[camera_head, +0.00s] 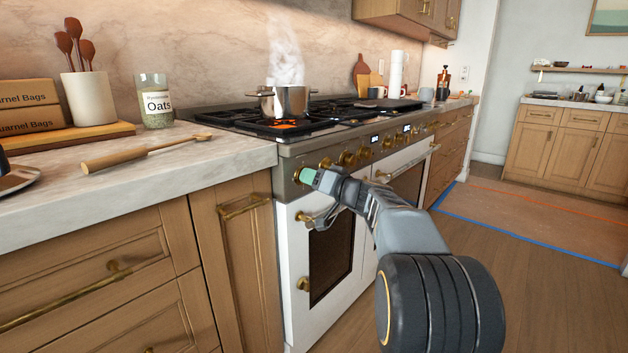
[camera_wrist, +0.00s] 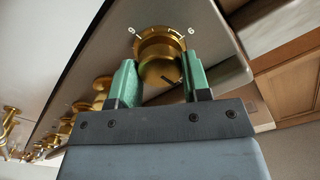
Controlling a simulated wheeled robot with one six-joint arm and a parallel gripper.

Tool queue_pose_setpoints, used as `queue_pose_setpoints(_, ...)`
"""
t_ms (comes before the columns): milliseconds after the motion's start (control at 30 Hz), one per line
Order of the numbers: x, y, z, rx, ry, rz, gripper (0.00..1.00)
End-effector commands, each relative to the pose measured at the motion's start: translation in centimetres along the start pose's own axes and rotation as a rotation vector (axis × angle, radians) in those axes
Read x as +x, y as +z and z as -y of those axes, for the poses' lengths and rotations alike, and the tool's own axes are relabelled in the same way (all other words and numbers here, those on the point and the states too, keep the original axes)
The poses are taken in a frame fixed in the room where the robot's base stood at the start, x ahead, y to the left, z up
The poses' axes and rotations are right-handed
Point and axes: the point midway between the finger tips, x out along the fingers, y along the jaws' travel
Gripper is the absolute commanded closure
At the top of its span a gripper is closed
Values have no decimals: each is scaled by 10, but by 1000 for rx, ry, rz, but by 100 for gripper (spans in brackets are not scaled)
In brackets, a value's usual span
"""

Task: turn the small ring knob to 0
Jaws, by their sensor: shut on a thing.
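The small ring knob is a round brass knob on the stove's front panel. In the wrist view the knob (camera_wrist: 160,48) sits between the two green fingers of my gripper (camera_wrist: 159,66), which is shut on it. White dial marks, one of them a 6, show around its far edge; a dark line lies on the knob's near face. In the head view my gripper (camera_head: 308,177) reaches the leftmost end of the knob row, and its fingers mostly hide the knob there.
A steaming pot (camera_head: 291,101) stands on the stove over a glowing orange burner (camera_head: 284,125). More brass knobs (camera_head: 347,158) line the panel to the right. Oven door handles (camera_head: 318,213) lie below my gripper.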

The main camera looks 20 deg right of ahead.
Motion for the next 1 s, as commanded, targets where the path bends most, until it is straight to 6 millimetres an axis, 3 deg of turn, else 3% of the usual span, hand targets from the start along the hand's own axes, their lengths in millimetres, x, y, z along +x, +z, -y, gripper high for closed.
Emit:
queue_pose_setpoints(300,0,0,0,-3,1,0,80)
queue_pose_setpoints(333,0,0,0,-3,1,0,54)
queue_pose_setpoints(600,0,0,0,-2,1,0,31)
queue_pose_setpoints(867,-2,0,0,-2,1,0,31)
queue_pose_setpoints(1000,-17,-2,0,-2,3,-1,31)
